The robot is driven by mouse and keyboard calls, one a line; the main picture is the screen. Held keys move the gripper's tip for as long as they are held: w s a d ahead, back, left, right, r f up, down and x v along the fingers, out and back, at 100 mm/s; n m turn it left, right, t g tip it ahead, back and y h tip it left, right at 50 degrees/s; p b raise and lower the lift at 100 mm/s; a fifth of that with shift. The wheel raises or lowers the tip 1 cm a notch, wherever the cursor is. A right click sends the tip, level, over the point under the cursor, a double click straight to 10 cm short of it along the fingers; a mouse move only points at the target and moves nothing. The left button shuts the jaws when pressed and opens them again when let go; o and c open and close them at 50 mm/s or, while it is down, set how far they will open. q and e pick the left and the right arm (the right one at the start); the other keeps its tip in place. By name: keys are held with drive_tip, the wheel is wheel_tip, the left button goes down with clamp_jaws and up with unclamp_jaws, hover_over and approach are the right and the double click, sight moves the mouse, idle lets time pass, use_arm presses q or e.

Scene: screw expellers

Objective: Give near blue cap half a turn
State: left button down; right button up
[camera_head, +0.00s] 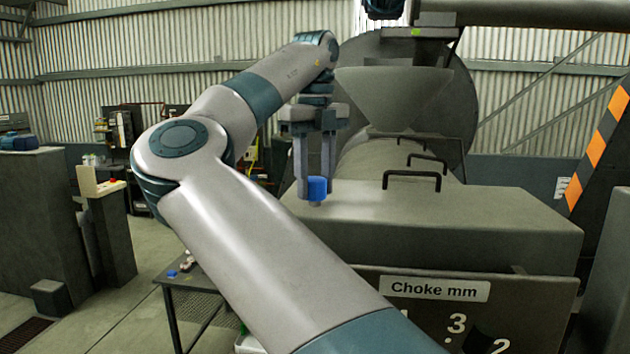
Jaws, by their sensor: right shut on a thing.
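The blue cap (317,188) sits upright on a short grey stub at the left end of the grey machine cover, in the middle of the view. My right gripper (315,183) points straight down with its two fingers on either side of the cap, shut on it. Its arm rises from the bottom of the view, bends at the left and comes back to the cap. No other blue cap on the machine can be made out. My left gripper is not in view.
The grey machine cover (440,215) has black handles (412,180) and a "Choke mm" label (434,288) below. A funnel hopper (393,97) stands behind. A small dark table (190,279) with little items is at lower left. Open floor lies to the left.

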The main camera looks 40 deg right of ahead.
sight(315, 179)
drive_tip(key=o, duration=1)
drive_tip(key=shift+o, duration=0.2)
drive_tip(key=shift+r, duration=0.1)
wheel_tip(315, 179, up, 17)
drive_tip(key=shift+r, duration=0.15)
idle(0.8)
